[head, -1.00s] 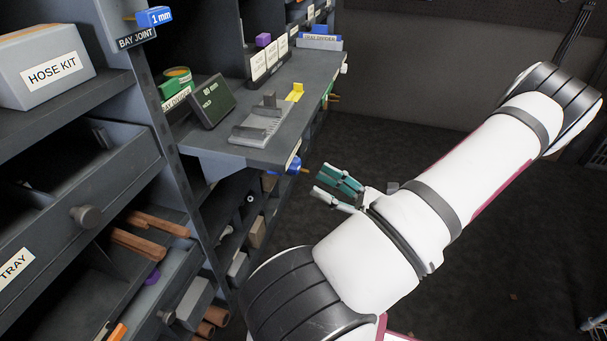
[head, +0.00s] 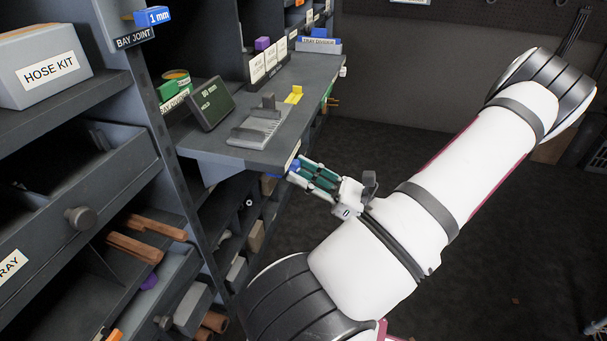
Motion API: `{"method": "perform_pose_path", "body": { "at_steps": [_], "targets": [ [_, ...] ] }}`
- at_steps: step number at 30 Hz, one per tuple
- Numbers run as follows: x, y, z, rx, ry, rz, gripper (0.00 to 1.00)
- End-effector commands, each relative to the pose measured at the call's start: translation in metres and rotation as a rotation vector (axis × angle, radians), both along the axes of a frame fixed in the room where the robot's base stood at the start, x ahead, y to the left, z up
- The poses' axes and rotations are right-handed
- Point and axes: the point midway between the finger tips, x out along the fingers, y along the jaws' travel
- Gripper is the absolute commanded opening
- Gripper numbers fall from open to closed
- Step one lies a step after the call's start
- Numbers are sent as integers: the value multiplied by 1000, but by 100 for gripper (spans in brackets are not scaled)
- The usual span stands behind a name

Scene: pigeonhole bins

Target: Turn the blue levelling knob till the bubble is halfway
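The blue levelling knob (head: 294,165) sits on the front edge of the grey shelf board (head: 225,160), partly hidden by my fingers. My gripper (head: 297,168) is at the knob, with its teal-padded fingers apart, one on the upper side and one on the lower side of it. Whether the fingers touch the knob cannot be told. No bubble can be made out. A dark display (head: 211,103) with small text, perhaps "80 mm" and "HOLD", leans on the board. A grey stepped fixture (head: 257,130) and a yellow piece (head: 294,94) are also on the board.
Drawers and pigeonholes fill the left, with a hose kit box (head: 42,70), a round drawer knob (head: 84,217) and brown bars (head: 140,246) sticking out. Bins with small items lie below the board. The dark floor (head: 500,230) at right is open.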

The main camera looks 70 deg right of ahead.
Motion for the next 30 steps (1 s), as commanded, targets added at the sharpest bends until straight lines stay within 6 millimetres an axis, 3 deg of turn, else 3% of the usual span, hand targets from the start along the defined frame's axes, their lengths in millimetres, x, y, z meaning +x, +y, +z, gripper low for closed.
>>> {"method": "perform_pose_path", "body": {
  "at_steps": [5,13,23,24,26,30],
  "targets": [
    [0,-1,1,-33,-2,2,1],
    [0,-3,1,-225,-17,3,1],
    [0,-3,0,-246,-19,1,1],
    [0,-3,0,-246,-19,1,35],
    [0,-3,0,-246,-19,1,49],
    [0,-3,0,-245,-19,1,49]
  ]
}}
